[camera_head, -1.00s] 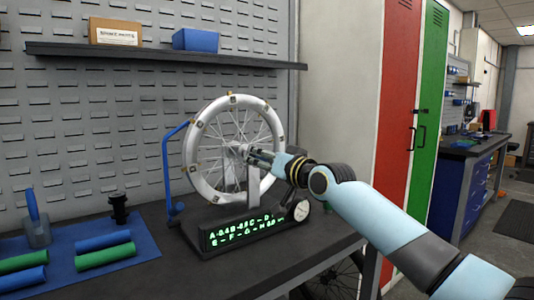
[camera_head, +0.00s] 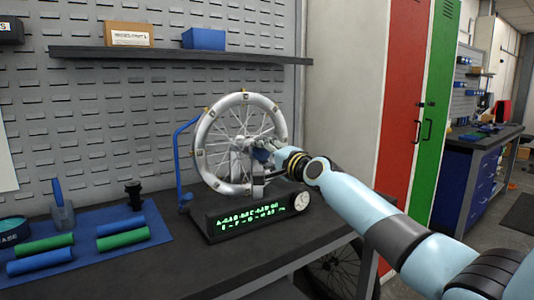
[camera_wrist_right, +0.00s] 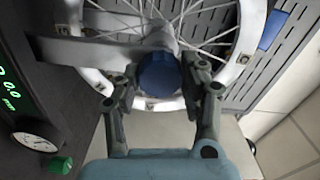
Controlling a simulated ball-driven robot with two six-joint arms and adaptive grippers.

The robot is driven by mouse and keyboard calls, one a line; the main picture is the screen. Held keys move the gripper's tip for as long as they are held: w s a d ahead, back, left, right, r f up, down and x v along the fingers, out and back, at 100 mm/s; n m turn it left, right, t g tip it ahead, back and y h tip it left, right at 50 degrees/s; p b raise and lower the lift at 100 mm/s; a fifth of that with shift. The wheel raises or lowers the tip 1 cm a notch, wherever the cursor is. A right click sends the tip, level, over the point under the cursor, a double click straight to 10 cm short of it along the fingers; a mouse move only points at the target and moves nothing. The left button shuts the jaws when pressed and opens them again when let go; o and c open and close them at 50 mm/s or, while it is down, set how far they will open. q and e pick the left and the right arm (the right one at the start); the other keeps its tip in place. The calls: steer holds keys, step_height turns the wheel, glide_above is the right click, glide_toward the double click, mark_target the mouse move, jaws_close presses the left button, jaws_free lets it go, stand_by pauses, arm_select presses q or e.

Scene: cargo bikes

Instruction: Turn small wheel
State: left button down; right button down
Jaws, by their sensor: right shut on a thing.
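The small wheel has a pale rim (camera_head: 201,140) with brass-coloured clips and thin spokes. It stands upright in a dark truing stand (camera_head: 225,222) with a lit green display. My right gripper (camera_head: 258,149) reaches the wheel's hub from the right. In the right wrist view my right gripper (camera_wrist_right: 160,80) is shut on a round blue knob (camera_wrist_right: 158,72) at the hub, one finger on each side. The rim (camera_wrist_right: 247,38) and spokes show behind it there. My left gripper is not in view.
A blue bent arm (camera_head: 181,160) rises left of the wheel. A dial (camera_head: 301,201) sits at the stand's right end. Blue and green grips (camera_head: 122,239) lie on a blue mat (camera_head: 160,234) at left. A shelf (camera_head: 90,51) holds two boxes. The bench's front is clear.

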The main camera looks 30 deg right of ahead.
steer(key=m+p, duration=0.1)
steer(key=m, duration=0.2)
steer(key=shift+m, duration=0.4)
steer(key=m+p, duration=0.2)
steer(key=m, duration=0.2)
steer(key=shift+m, duration=0.3)
steer(key=m+p, duration=0.1)
steer(key=m, duration=0.3)
steer(key=m+p, duration=0.1)
steer(key=m, duration=0.3)
steer(key=m+p, duration=0.1)
steer(key=m, duration=0.2)
steer(key=shift+m, duration=0.4)
steer(key=m, duration=0.3)
steer(key=shift+p, duration=0.35)
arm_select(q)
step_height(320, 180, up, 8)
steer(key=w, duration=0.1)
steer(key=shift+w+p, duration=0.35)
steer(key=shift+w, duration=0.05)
arm_select(e)
steer(key=shift+f+m, duration=0.1)
steer(key=shift+m, duration=1.6)
